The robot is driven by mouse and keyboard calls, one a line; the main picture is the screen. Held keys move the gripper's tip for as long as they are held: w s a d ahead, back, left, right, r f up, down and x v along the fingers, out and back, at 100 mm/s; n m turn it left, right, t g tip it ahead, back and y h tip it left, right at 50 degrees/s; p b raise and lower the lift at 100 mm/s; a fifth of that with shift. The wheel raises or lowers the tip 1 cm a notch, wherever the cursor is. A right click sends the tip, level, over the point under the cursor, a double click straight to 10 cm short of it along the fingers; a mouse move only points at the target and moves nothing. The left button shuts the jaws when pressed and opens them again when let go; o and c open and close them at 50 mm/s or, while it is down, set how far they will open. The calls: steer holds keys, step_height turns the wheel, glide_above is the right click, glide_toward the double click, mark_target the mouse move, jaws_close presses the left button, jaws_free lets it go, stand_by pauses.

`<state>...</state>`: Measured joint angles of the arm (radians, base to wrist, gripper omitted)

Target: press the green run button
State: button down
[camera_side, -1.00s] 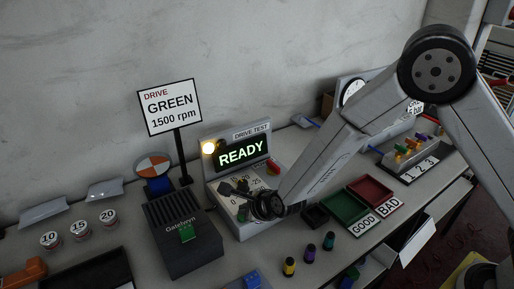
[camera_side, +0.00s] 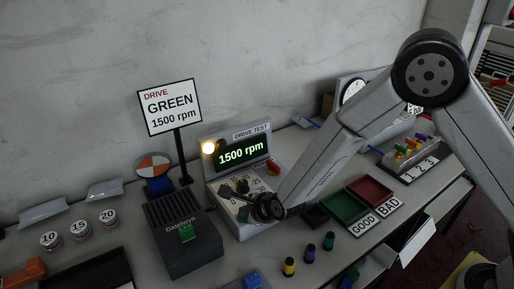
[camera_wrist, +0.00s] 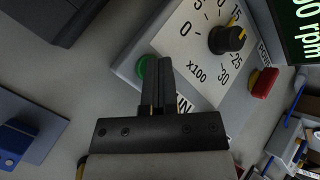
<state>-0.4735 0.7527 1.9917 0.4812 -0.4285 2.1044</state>
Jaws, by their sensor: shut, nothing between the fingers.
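The drive test unit (camera_side: 214,171) stands on the table with its display (camera_side: 240,152) reading "1500 rpm". In the wrist view, the green button (camera_wrist: 143,67) sits on the panel's lower left, partly hidden behind my fingers. My gripper (camera_wrist: 157,62) is shut and empty, its tips over or right beside the green button; I cannot tell whether they touch it.
A black dial (camera_wrist: 227,39) with a yellow pointer and a red button (camera_wrist: 263,82) are on the same panel. A lit lamp (camera_side: 208,147) is at the display's left. A dark slotted box (camera_side: 182,240) stands left of the unit; green (camera_side: 349,207) and red trays lie right.

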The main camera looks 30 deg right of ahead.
stand_by(0.4)
steer(key=shift+r, duration=0.9)
steer(key=shift+r, duration=0.1)
steer(key=shift+r, duration=2.4)
steer(key=s+d+r+n+g+h, duration=0.1)
steer(key=s+d+n+g, duration=0.5)
steer(key=s+d+n, duration=1.3)
steer(key=d+r+n, duration=0.1)
steer(key=n, duration=0.4)
steer(key=shift+s+d+n+h, duration=0.3)
steer(key=shift+h, duration=0.1)
